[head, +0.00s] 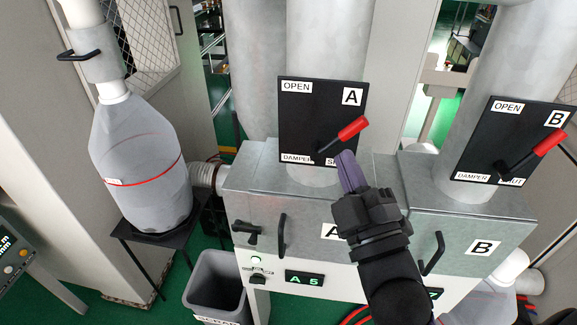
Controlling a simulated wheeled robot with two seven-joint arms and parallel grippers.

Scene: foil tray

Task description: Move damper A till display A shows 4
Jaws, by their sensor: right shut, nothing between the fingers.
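Damper A is a black plate (300,115) marked OPEN at top left, with A at top right. Its lever has a red grip (352,129) that points up and to the right from a pivot near the plate's bottom. Display A (304,279) on the cabinet front reads "A 5". My right gripper (346,158) is shut and empty. Its purple fingertips are just below the red grip, in front of the plate's lower right and covering part of the SHUT label. I cannot tell whether they touch the lever. My left gripper is not in view.
Damper B's plate (508,140) with its own red lever (549,143) is at the right. Cabinet handles (282,235) stick out below. A plastic bag (137,165) hangs at the left. A grey bin (215,285) stands on the floor. My right forearm partly hides the second display.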

